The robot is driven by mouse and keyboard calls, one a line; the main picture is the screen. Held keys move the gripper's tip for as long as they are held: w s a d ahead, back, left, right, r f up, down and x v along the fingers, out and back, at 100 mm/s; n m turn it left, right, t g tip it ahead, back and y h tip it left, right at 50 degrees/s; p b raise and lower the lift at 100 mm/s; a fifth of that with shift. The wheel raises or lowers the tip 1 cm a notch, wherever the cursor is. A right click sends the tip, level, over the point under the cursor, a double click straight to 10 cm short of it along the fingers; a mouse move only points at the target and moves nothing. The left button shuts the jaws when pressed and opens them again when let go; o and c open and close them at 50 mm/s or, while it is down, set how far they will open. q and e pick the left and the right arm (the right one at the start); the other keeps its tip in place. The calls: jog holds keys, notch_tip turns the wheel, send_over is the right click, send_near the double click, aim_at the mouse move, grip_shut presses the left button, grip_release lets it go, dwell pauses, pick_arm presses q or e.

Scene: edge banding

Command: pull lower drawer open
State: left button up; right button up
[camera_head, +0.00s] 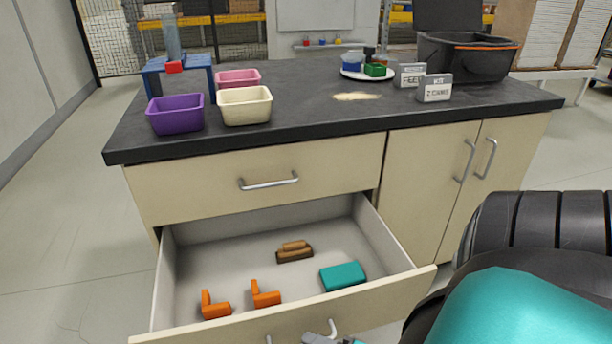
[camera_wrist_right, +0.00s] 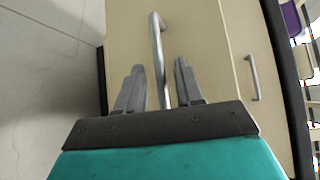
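The lower drawer (camera_head: 400,290) is pulled well out of the cabinet, its inside exposed in the head view. Its metal handle (camera_head: 332,328) shows at the bottom edge, partly cut off. In the right wrist view, the handle (camera_wrist_right: 158,50) runs between the fingers of my right gripper (camera_wrist_right: 159,65). The fingers are spread, with a visible gap on each side of the bar. In the head view only a bit of this gripper shows, at the bottom edge beside the handle. My left gripper is in neither view.
In the drawer lie orange brackets (camera_head: 264,295), a brown brush-like item (camera_head: 294,252) and a teal block (camera_head: 343,276). The upper drawer (camera_head: 255,185) is shut. The dark worktop (camera_head: 310,115) holds bins, signs and a black bucket. Floor is clear at left.

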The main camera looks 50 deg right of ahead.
jog(key=p+v, duration=0.1)
jog(key=v, duration=0.9)
jog(key=shift+s, duration=0.25)
jog(key=shift+r, duration=0.1)
jog(key=shift+w, duration=0.1)
